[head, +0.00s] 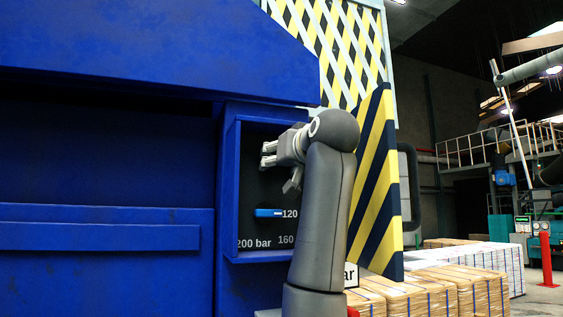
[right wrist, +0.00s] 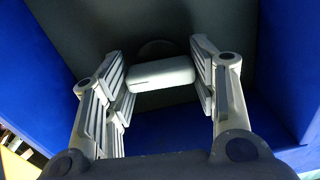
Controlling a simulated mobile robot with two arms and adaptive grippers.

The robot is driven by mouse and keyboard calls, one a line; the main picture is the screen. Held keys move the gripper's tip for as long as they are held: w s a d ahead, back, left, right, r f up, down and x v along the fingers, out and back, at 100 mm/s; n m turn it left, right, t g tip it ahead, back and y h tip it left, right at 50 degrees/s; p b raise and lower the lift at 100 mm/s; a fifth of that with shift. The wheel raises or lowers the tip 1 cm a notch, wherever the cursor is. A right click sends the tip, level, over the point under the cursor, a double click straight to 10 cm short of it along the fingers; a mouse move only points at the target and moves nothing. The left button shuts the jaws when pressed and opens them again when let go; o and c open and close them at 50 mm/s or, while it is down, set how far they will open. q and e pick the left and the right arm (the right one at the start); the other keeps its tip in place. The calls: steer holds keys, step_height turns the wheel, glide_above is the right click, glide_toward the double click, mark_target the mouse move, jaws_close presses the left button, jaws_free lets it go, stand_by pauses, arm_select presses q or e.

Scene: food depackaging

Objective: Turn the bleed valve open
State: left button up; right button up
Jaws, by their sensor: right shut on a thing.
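My right gripper (head: 270,154) reaches into a recessed dark panel (head: 252,192) in the blue machine. In the right wrist view, its two fingers (right wrist: 160,82) stand on either side of a pale grey bar-shaped handle (right wrist: 162,72), which I take to be the bleed valve. The fingers are shut on the handle's two ends. The handle lies roughly level in that view, with a dark round shape behind it. In the head view the handle is hidden by my gripper. My left gripper is in neither view.
Below the gripper, a blue pointer (head: 268,212) lies level beside the mark 120; 160 and 200 bar are lower. The recess has a raised blue frame (head: 230,190). A yellow-black striped panel (head: 378,185) stands close right of my arm. Strapped boxes (head: 440,290) stand beyond.

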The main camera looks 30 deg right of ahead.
steer(key=shift+w+f+m, duration=0.1)
steer(key=shift+f+m, duration=0.05)
steer(key=shift+m, duration=8.6)
steer(key=shift+f+m, duration=0.1)
steer(key=shift+m, duration=8.65)
steer(key=o, duration=1)
steer(key=shift+r, duration=0.2)
